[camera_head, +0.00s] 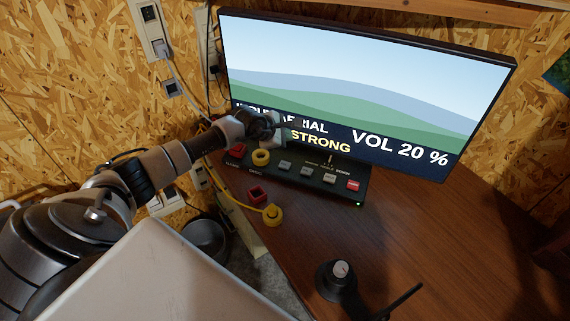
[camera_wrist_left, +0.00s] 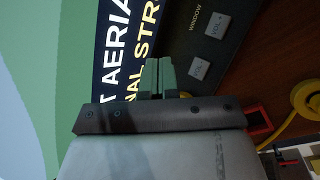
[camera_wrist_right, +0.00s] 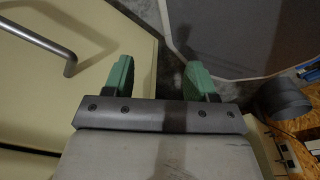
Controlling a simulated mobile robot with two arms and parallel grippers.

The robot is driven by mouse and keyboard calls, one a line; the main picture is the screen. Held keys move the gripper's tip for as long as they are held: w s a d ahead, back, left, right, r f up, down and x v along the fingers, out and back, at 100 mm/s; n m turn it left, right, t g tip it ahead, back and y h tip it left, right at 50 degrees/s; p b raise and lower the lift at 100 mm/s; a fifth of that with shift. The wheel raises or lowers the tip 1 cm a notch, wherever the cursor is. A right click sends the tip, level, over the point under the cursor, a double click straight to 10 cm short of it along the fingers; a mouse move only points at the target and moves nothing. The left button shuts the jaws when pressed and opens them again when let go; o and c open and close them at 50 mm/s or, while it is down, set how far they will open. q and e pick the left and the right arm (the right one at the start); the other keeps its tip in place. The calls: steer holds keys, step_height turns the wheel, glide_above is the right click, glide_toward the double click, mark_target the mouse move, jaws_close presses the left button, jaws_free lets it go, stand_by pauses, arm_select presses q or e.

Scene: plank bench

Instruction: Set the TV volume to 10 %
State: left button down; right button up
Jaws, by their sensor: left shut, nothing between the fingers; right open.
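The TV (camera_head: 350,85) shows hills and the text "VOL 20 %" at its lower right, beside partly covered text ending in "AERIAL" and "STRONG". A dark control panel (camera_head: 325,190) stands below the screen, with several grey buttons and a red one at each end. In the left wrist view, a "VOL +" button (camera_wrist_left: 216,26) and another grey button (camera_wrist_left: 200,68) with a hard-to-read label lie right of my fingertips. My left gripper (camera_head: 294,128) is shut and empty in front of the screen's lower edge; its green tips (camera_wrist_left: 158,75) touch nothing I can make out. My right gripper (camera_wrist_right: 158,78) is open and empty.
A red square socket (camera_head: 257,193) and a yellow plug (camera_head: 273,215) with a cable lie in front. A black item with a grey dial (camera_head: 341,269) stands near the front. The wooden desktop (camera_head: 440,235) is clear at right.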

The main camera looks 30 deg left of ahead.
arm_select(q)
steer(key=shift+f, duration=0.15)
steer(key=b, duration=0.5)
glide_above(285, 165)
step_height(285, 165, down, 7)
steer(key=shift+d+f, duration=0.1)
steer(key=shift+f+b, duration=0.7)
steer(key=shift+b, duration=0.15)
stand_by(1.0)
steer(key=shift+f+b, duration=0.35)
steer(key=shift+f+b, duration=0.5)
stand_by(0.6)
steer(key=shift+r, duration=0.1)
steer(key=shift+r+p, duration=0.65)
steer(key=shift+r, duration=0.15)
